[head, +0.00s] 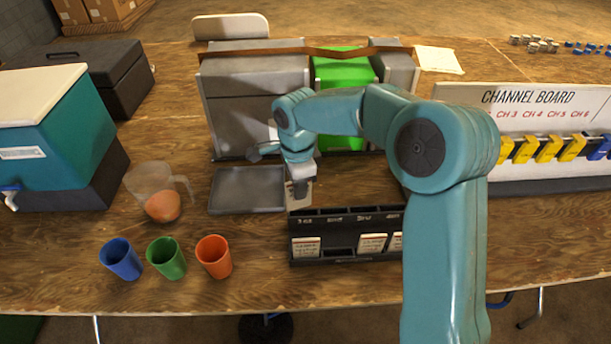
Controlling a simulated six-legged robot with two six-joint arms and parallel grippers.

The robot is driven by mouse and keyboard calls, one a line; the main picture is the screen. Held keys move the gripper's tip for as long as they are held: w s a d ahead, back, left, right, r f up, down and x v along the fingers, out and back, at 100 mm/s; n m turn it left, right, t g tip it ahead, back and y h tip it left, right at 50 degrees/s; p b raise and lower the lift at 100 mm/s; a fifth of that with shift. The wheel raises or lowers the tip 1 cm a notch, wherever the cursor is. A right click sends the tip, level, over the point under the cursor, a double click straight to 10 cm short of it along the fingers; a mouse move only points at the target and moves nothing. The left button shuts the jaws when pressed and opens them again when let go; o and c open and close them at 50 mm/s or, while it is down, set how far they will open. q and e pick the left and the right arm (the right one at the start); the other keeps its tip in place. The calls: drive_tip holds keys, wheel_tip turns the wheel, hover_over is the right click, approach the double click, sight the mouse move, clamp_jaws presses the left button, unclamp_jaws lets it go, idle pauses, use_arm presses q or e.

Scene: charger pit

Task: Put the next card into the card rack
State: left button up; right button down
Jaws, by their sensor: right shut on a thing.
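The black card rack (340,252) stands near the front of the wooden table, with labels along its top strip. White cards with red marks sit in its front: one at the left (306,246), one right of the middle (372,243) and one partly hidden by my arm at the right. The slot between the left and middle cards looks dark and empty. My right gripper (299,184) is shut on a card (300,197), held just above and behind the rack's left end. The card is small and mostly hidden by the fingers. My left gripper is not in view.
A grey tray (246,190) lies left of my right gripper. Blue (121,259), green (166,258) and orange (214,257) cups and a clear pitcher (160,192) stand further left. Grey and green boxes (340,97) stand behind. The channel board (540,105) stands at right.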

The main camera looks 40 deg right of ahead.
drive_tip(key=shift+w+d+f+m+b, duration=0.1)
drive_tip(key=shift+d+f+m+b, duration=0.15)
drive_tip(key=shift+f+m+b, duration=0.45)
drive_tip(key=shift+s+d+f+m+b, duration=0.1)
drive_tip(key=shift+d+f+m+b, duration=0.2)
drive_tip(key=shift+f+b, duration=0.6)
drive_tip(key=shift+w+d+f+m+b, duration=0.15)
drive_tip(key=shift+f+m+b, duration=0.45)
drive_tip(key=shift+f, duration=0.35)
drive_tip(key=c, duration=1.1)
unclamp_jaws()
wheel_tip(320, 180, up, 16)
drive_tip(key=p, duration=0.2)
drive_tip(key=shift+r, duration=0.2)
